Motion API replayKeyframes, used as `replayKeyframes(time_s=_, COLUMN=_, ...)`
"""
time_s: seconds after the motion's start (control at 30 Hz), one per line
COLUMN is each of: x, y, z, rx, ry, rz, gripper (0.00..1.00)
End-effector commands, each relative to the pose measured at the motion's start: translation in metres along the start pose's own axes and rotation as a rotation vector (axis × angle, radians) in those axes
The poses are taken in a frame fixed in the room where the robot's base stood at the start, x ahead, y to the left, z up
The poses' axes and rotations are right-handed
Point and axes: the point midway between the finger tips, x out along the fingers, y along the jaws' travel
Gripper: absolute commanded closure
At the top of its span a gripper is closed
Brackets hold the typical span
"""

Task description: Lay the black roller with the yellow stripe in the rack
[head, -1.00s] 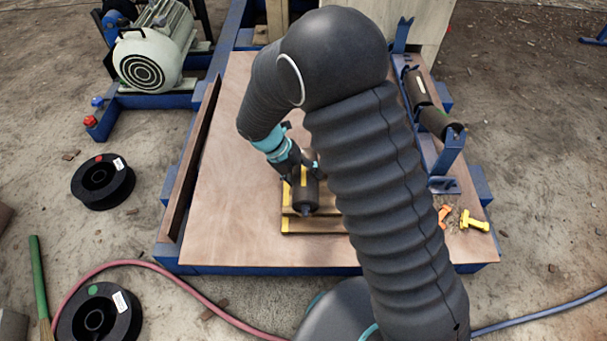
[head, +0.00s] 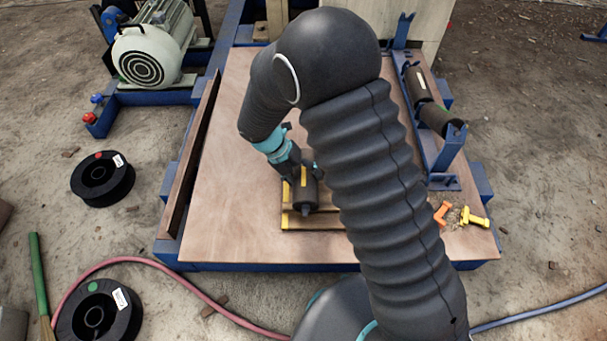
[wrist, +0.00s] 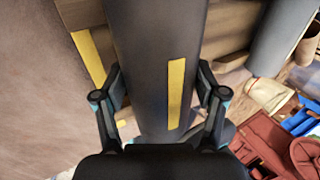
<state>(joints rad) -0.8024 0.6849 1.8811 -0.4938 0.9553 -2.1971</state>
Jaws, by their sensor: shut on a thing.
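The black roller with the yellow stripe (head: 305,197) is at the front middle of the board, over a low wooden stand with yellow marks (head: 318,224). My gripper (head: 303,176) is shut on it. In the wrist view, the jaws (wrist: 160,78) stand on either side of the roller (wrist: 145,50), and its yellow stripe faces the camera. Whether the roller still touches the stand is unclear. The blue rack (head: 452,150) stands along the board's right side. It holds a dark roller with a pale label (head: 418,84) and another dark roller (head: 437,119). My arm hides part of the rack.
An orange piece (head: 442,213) and a yellow piece (head: 473,217) lie near the board's front right corner. A brown bar (head: 190,150) runs along the left edge. The board's left half (head: 235,190) is clear. Black spools and a red hose lie on the ground.

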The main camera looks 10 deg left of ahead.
Motion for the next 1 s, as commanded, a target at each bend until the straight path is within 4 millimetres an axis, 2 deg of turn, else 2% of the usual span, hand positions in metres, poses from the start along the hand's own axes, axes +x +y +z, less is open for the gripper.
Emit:
replayKeyframes(time_s=0.33, x=0.005, y=0.003, z=0.001, rx=0.0, ry=-0.001, rz=0.0, gripper=0.98)
replayKeyframes(time_s=0.37, x=0.005, y=0.003, z=0.001, rx=0.0, ry=-0.002, rz=0.001, gripper=0.24)
replayKeyframes(time_s=0.4, x=0.005, y=0.003, z=0.001, rx=0.0, ry=-0.002, rz=0.001, gripper=0.14)
replayKeyframes(time_s=0.47, x=0.005, y=0.003, z=0.001, rx=0.0, ry=-0.001, rz=0.001, gripper=0.0)
replayKeyframes(time_s=0.83, x=0.004, y=0.003, z=0.0, rx=0.0, ry=0.0, rz=0.001, gripper=0.0)
replayKeyframes(time_s=1.0, x=-0.012, y=0.004, z=0.001, rx=0.0, ry=-0.003, rz=0.003, gripper=0.0)
